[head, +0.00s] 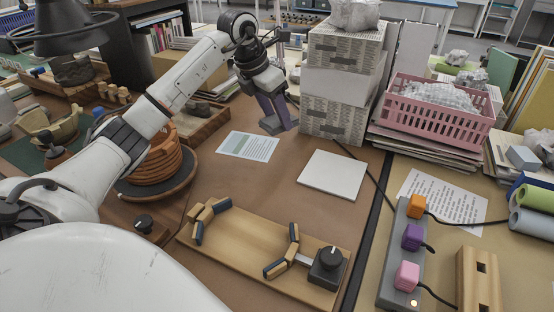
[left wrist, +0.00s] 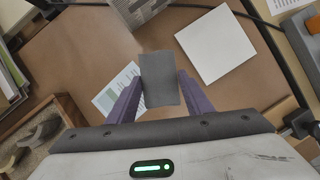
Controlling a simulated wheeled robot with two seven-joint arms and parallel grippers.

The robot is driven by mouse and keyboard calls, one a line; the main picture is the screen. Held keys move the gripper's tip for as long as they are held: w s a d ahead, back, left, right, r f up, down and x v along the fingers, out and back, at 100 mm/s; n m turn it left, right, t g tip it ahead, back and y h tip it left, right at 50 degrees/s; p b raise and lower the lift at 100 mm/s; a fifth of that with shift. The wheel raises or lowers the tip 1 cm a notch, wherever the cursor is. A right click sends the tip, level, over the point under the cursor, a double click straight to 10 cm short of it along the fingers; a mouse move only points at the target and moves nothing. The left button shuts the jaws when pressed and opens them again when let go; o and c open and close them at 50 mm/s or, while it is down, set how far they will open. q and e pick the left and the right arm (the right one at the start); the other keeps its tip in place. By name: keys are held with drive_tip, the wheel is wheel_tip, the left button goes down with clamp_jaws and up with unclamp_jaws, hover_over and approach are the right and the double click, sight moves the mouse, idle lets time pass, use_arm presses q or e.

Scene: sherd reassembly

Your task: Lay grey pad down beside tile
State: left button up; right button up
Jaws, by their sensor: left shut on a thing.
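The grey pad (left wrist: 160,82) is a dark grey rectangle gripped between the two purple fingers of my left gripper (left wrist: 155,95) in the left wrist view. In the head view my left gripper (head: 278,118) is above the brown table, beyond and to the left of the tile; the pad is hard to make out there. The white square tile (head: 332,175) lies flat on the table, apart from the gripper. The tile also shows at the upper right of the left wrist view (left wrist: 216,44). My right gripper is not in view.
A printed sheet (head: 248,146) lies left of the tile. Stacked boxes (head: 335,118) stand behind it. A wooden clamp board (head: 245,245) is in front, and a power strip (head: 400,262) with coloured plugs is right. A black cable passes the tile's right side.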

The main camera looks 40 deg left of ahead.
sight(264, 125)
use_arm(q)
drive_tip(key=shift+n, duration=0.3)
drive_tip(key=f, duration=0.3)
drive_tip(key=f+b, duration=0.1)
drive_tip(key=f, duration=0.1)
drive_tip(key=shift+s+a+f, duration=0.1)
drive_tip(key=shift+a+f, duration=0.15)
drive_tip(key=shift+a, duration=0.1)
drive_tip(key=shift+f, duration=2.3)
drive_tip(key=shift+f, duration=0.1)
drive_tip(key=o, duration=1)
drive_tip(key=shift+b, duration=0.3)
drive_tip(key=shift+r, duration=0.45)
drive_tip(key=p+v, duration=0.1)
drive_tip(key=v, duration=1)
drive_tip(key=shift+s+d+r, duration=0.1)
drive_tip(key=shift+r, duration=0.05)
